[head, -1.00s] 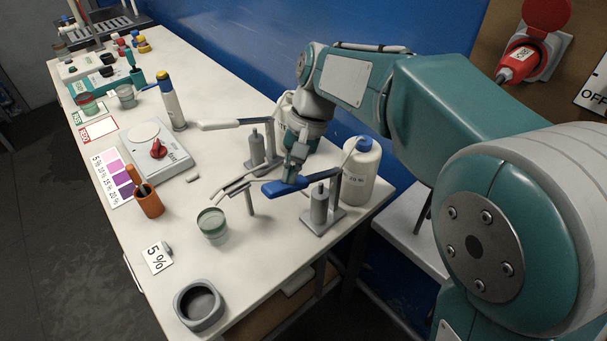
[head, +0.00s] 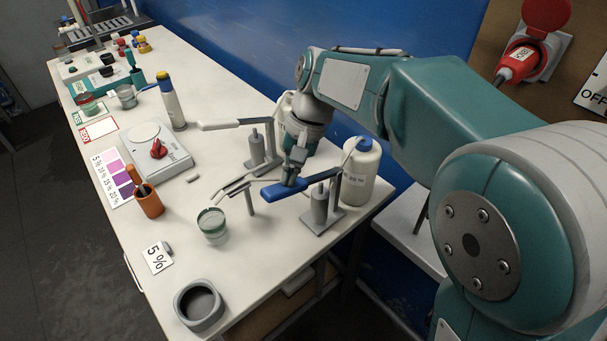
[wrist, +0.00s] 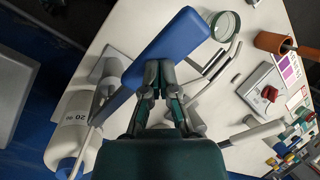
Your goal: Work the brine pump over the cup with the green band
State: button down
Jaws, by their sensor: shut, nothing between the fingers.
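The brine pump has a blue lever (head: 279,191) on a grey stand (head: 320,208); the lever also shows large in the wrist view (wrist: 172,45). My gripper (head: 291,180) is shut with nothing between its fingers. Its fingertips (wrist: 160,68) are at the top of the blue lever, seemingly touching it. The clear cup with the green band (head: 212,226) stands on the bench below the ends of two thin spouts (head: 232,187), left of the pump. It also shows in the wrist view (wrist: 224,25). The liquid level in the cup is hard to tell.
A white bottle (head: 360,175) with a blue cap stands behind the pump. A second pump with a white lever (head: 219,125) is farther back. A grey ring-shaped holder (head: 200,305), a 5 % card (head: 157,257) and an orange pot (head: 149,203) lie around the cup.

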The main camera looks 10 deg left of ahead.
aim_at(300, 181)
notch_tip(300, 181, down, 6)
jog(key=r, duration=0.1)
jog(key=shift+r, duration=2.85)
jog(key=shift+v, duration=3.05)
jog(key=s+d+f+t+h, duration=0.1)
jog(key=s+d+f+t, duration=0.1)
jog(key=s+d+t, duration=0.2)
jog(key=s+d+f+t+h, duration=0.1)
jog(key=s+d+t, duration=0.4)
jog(key=s+d, duration=0.6)
jog(key=d+f, duration=0.1)
jog(key=d, duration=0.7)
jog(key=shift+m+h, duration=0.4)
